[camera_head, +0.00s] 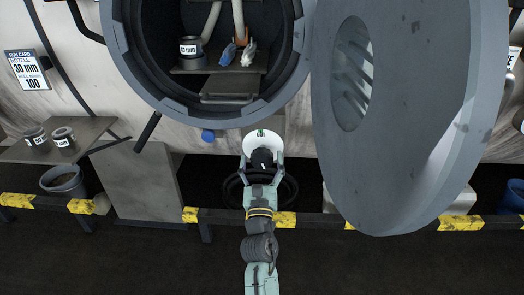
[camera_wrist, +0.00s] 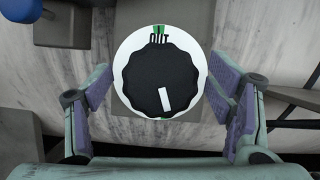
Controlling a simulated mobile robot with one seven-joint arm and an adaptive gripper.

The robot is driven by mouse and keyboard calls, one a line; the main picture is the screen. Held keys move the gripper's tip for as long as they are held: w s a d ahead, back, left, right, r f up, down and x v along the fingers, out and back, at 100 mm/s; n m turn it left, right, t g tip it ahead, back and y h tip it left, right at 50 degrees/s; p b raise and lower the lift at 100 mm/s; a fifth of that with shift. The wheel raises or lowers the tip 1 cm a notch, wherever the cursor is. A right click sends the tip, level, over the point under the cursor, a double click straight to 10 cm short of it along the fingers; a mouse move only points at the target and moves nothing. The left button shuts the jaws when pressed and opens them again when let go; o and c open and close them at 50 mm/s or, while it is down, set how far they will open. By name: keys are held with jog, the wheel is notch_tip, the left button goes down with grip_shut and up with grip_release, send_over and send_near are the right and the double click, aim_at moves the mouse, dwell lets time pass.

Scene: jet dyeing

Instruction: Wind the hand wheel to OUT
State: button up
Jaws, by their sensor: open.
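The hand wheel (camera_wrist: 150,70) is a black, scalloped knob on a white round dial plate with the word OUT in green and black at its top. A little green shows on the dial at the bottom. In the head view the wheel (camera_head: 262,157) is below the round vessel opening. My gripper (camera_wrist: 160,88) is open, with one finger on each side of the wheel; I cannot tell whether they touch it. It also shows in the head view (camera_head: 263,168).
A large grey round door (camera_head: 420,130) stands open to the right of my arm. The vessel opening (camera_head: 120,50) holds a shelf with a 30 mm part. A side table (camera_head: 95,130) with two cups is at left. A yellow-black rail (camera_head: 285,219) runs low across.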

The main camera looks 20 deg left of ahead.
jog(key=shift+x, duration=0.85)
jog(key=shift+c, duration=0.2)
jog(key=c, duration=1.1)
jog(key=shift+c, duration=0.2)
jog(key=shift+f+m+b, duration=0.15)
jog(key=shift+m+b, duration=0.2)
jog(key=shift+m, duration=0.05)
